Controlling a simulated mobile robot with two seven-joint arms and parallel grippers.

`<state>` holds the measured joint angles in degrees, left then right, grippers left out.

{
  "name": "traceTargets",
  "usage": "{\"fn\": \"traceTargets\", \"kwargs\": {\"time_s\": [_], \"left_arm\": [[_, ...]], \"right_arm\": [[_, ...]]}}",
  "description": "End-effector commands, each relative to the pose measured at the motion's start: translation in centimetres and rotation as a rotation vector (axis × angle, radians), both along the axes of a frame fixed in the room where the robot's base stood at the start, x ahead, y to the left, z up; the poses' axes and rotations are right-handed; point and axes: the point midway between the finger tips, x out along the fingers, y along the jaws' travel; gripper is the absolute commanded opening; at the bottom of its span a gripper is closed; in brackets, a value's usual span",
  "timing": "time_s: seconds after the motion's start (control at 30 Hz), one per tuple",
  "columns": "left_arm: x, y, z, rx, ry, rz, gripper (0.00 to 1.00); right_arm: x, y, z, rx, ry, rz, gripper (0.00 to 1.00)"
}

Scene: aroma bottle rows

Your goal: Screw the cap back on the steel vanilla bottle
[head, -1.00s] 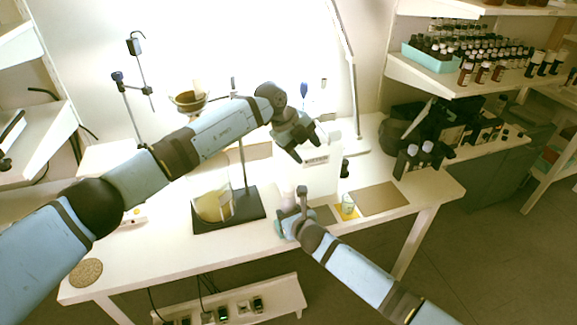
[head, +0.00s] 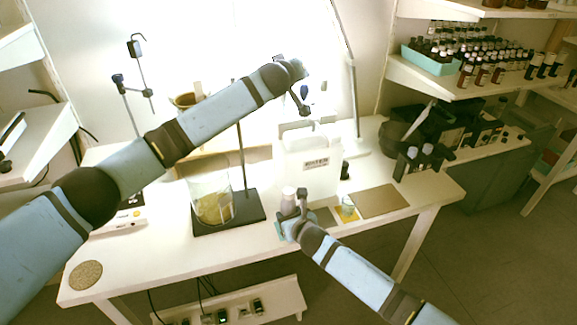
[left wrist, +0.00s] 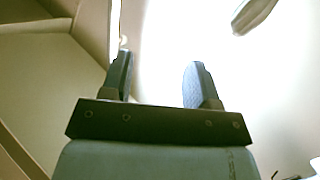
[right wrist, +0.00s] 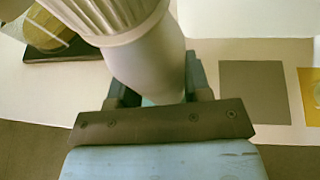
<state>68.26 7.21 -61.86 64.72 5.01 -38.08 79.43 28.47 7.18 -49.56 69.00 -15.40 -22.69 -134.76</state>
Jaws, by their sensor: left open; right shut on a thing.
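The pale steel bottle (head: 288,194) stands near the front edge of the table in the head view. In the right wrist view the bottle (right wrist: 150,65) fills the space between the fingers, with a ribbed pale cap (right wrist: 112,22) at its top end. Whether the cap is fully seated I cannot tell. My right gripper (head: 294,212) is shut on the bottle's body; it also shows in the right wrist view (right wrist: 158,92). My left gripper (head: 304,100) is raised above and behind the bottle, apart from it. In the left wrist view its fingers (left wrist: 160,82) are spread with nothing between them.
A white labelled container (head: 312,155) stands behind the bottle. A glass beaker (head: 212,205) with yellowish contents is on a dark stand base to the left. A small jar (head: 347,207) and a brown mat (head: 380,200) lie right. The front-left tabletop is mostly clear.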

Motion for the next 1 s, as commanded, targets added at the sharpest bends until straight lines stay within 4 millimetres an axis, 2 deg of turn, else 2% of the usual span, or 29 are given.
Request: {"fn": "traceTargets", "kwargs": {"time_s": [0.03,0.17,0.3,0.4,0.5,0.6,0.7,1.0], "left_arm": [[-0.4,0.3,-2.0,-0.007,0.113,0.046,0.55],[-2.6,1.1,-7.5,0.002,0.444,0.150,0.55],[-7.0,1.4,-12.4,0.060,0.808,0.208,0.55],[-10.6,1.5,-14.6,0.120,1.036,0.216,0.55],[-13.2,1.4,-16.8,0.201,1.174,0.196,0.55],[-15.1,1.4,-18.1,0.259,1.271,0.176,0.55],[-16.1,1.4,-18.7,0.294,1.325,0.163,0.55],[-16.5,1.4,-18.9,0.306,1.345,0.157,0.55]], "right_arm": [[0.0,0.0,0.0,0.000,0.000,0.000,0.00],[0.0,0.0,0.0,0.000,0.000,0.000,0.00],[0.0,0.0,0.0,0.000,0.000,0.000,0.00],[0.0,0.0,0.0,0.000,0.000,0.000,0.00],[0.0,0.0,0.0,0.000,0.000,0.000,0.00],[0.0,0.0,0.0,0.000,0.000,0.000,0.00],[0.0,0.0,0.0,0.000,0.000,0.000,0.00],[0.0,0.0,0.0,0.000,0.000,0.000,0.00]]}}
